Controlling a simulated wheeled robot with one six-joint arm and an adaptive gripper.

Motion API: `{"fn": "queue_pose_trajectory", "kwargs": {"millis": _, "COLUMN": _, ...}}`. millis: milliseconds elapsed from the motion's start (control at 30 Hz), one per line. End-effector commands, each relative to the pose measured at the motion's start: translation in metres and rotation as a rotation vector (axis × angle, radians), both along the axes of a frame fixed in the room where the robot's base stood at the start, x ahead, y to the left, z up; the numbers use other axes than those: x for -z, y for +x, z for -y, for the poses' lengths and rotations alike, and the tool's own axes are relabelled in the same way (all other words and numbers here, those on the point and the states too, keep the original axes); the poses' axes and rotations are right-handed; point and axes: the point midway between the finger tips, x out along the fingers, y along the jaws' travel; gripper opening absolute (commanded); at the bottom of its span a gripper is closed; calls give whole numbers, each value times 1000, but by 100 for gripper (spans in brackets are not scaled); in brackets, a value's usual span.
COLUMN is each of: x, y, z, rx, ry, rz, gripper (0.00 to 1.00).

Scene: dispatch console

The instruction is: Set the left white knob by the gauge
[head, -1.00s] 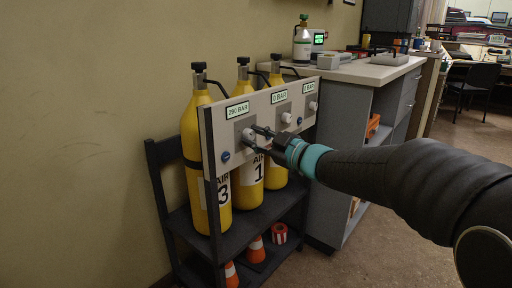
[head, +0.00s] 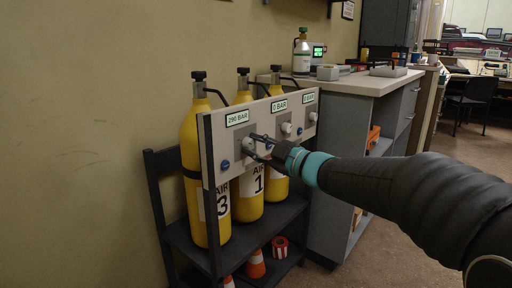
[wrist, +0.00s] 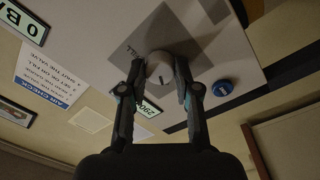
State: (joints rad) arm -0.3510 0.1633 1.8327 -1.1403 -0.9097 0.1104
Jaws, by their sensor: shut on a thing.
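The left white knob (head: 248,145) sits on a grey plate on the white panel (head: 210,160), below the left gauge (head: 237,118), which reads 290 BAR. My gripper (head: 259,147) is at this knob, its fingers shut on the knob's sides. In the wrist view the round knob (wrist: 159,67), with a dark line on its face, is between the fingertips of my gripper (wrist: 160,82). Lettering that looks like "FILL" is beside it. The left gauge (wrist: 150,108) also shows there, partly hidden by a finger.
The middle gauge (head: 279,106) reads 0 BAR, with its white knob (head: 286,128) below. A blue button (head: 225,164) is near the left knob. Yellow cylinders (head: 203,130) stand behind the panel on a dark rack (head: 170,200). A grey counter (head: 335,170) stands to the right.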

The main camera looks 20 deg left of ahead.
Motion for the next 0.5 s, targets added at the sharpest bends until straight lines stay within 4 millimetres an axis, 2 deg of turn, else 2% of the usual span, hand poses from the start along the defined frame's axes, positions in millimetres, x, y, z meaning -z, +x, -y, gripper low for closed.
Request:
{"fn": "queue_pose_trajectory", "kwargs": {"millis": 33, "x": -1, "y": 0, "z": 0, "rx": 0, "ry": 1, "rz": 1, "gripper": 34}}
{"fn": "queue_pose_trajectory", "kwargs": {"millis": 100, "x": -1, "y": 0, "z": 0, "rx": 0, "ry": 1, "rz": 1, "gripper": 51}}
{"fn": "queue_pose_trajectory", "kwargs": {"millis": 133, "x": -1, "y": 0, "z": 0, "rx": 0, "ry": 1, "rz": 1, "gripper": 57}}
{"fn": "queue_pose_trajectory", "kwargs": {"millis": 500, "x": 0, "y": -1, "z": 3, "rx": 1, "ry": 1, "rz": 0, "gripper": 57}}
